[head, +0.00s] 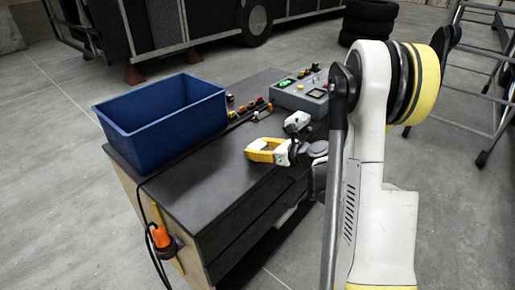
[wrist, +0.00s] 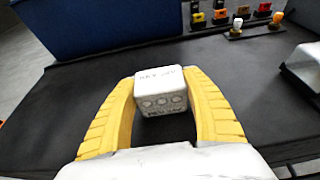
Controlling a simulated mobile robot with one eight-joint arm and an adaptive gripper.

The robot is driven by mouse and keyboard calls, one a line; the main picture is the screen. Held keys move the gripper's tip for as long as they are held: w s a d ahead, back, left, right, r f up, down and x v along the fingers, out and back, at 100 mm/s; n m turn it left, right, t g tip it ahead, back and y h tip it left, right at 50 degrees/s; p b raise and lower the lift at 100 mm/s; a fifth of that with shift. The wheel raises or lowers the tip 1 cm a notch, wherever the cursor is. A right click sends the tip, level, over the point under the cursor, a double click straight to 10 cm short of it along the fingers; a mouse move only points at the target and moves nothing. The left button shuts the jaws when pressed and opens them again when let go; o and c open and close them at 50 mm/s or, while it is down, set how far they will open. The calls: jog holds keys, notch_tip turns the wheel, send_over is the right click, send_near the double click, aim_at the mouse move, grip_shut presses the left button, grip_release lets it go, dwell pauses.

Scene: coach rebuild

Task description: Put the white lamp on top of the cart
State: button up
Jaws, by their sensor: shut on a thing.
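The white lamp (wrist: 161,92), a small box with dark print and three round spots on its face, sits between the yellow fingers of my gripper in the wrist view. My gripper (head: 255,151) is shut on it, one finger on each side. In the head view the gripper is over the black top of the cart (head: 195,187), and the lamp is hard to make out there. I cannot tell whether the lamp touches the top or is held just above it.
A blue bin (head: 165,125) stands on the cart's left part. A control box (head: 300,95) and several small coloured switches (head: 250,106) line the far side. An orange lamp (head: 160,237) hangs at the cart's near end. The black top in front of the bin is bare.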

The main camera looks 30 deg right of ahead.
jog(key=o, duration=1.3)
jog(key=shift+c, duration=0.2)
jog(key=shift+r, duration=0.1)
